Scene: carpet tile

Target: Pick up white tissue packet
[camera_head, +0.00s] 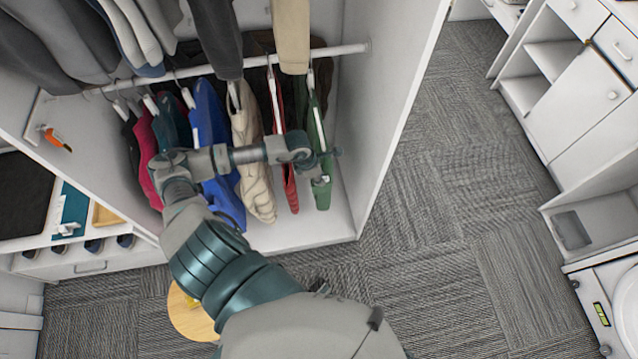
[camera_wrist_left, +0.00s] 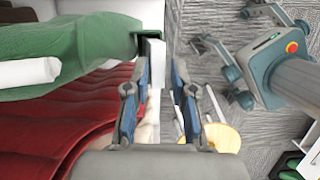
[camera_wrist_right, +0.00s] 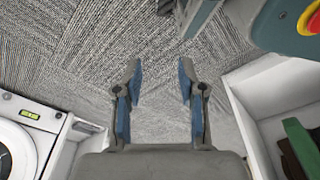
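I cannot clearly identify a white tissue packet in any view. A small white item (camera_head: 68,229) lies by a teal piece on the shelf at the left in the head view, too small to name. My left gripper (camera_head: 328,167) is beside the hanging green garment (camera_head: 318,135). In the left wrist view its fingers (camera_wrist_left: 161,66) are apart, with a white surface showing beyond them that I cannot name for certain. My right gripper (camera_wrist_right: 160,68) is open and empty above the carpet; it is not visible in the head view.
The open wardrobe has a rail (camera_head: 225,68) with several hanging garments and a white side panel (camera_head: 395,110) close to my left gripper. A round wooden stool (camera_head: 190,318) stands below my left arm. White cabinets (camera_head: 590,110) line the right. Carpet between is clear.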

